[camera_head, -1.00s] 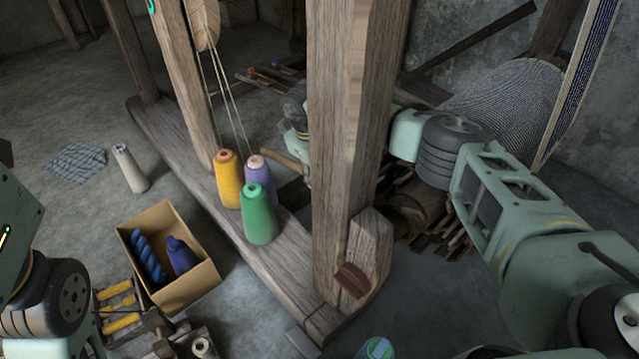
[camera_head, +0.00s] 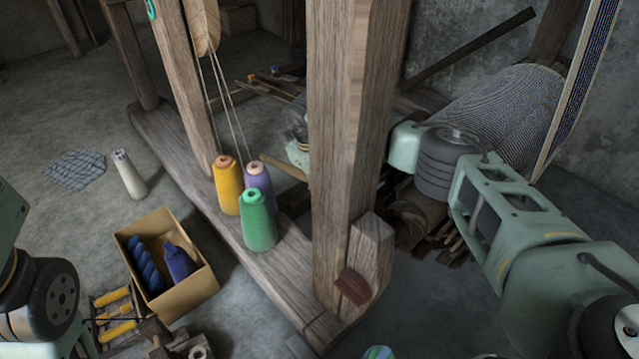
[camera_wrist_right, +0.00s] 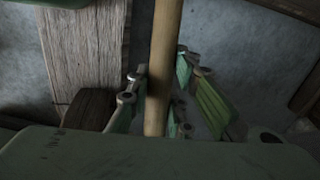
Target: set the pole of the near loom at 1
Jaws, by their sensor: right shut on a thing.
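The pole (camera_wrist_right: 166,30) is a light wooden rod that runs upright through the right wrist view. My right gripper (camera_wrist_right: 161,82) has its green fingers on both sides of the rod and is shut on it. In the head view a short length of the pole (camera_head: 283,167) shows left of the thick front post (camera_head: 345,150) of the near loom. The post hides most of my right gripper there, and my right arm reaches behind it from the right. I see no position marks. My left gripper is out of view; only part of that arm shows at left.
Yellow (camera_head: 227,187), purple (camera_head: 259,180) and green (camera_head: 258,222) yarn cones stand on the loom's base beam (camera_head: 200,190). A striped roll (camera_head: 510,110) is behind my right arm.

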